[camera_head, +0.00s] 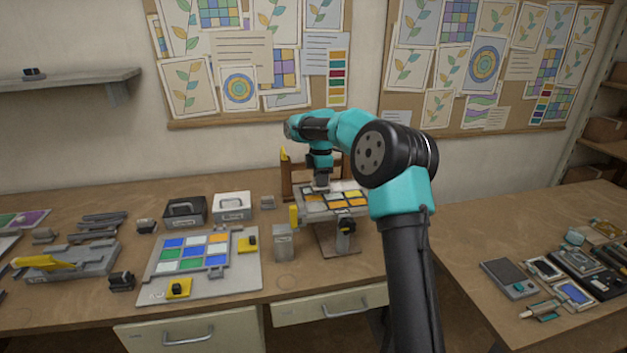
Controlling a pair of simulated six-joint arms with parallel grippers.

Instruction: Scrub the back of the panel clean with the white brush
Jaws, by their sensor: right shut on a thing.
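The panel (344,201), with yellow, orange and white cells, rests on a stand at the middle of the bench. My right gripper (321,183) points down over its left part. It is shut on a small pale thing, which looks like the white brush; little of it shows. The gripper is at or just above the panel's surface; I cannot tell whether the thing touches it. My left gripper is not in view.
A clamp (346,226) and a grey block (283,243) stand by the stand. To the left are a white box (232,206), a dark box (185,212) and a board (243,281) with coloured tiles. A second table (480,235) at right holds devices.

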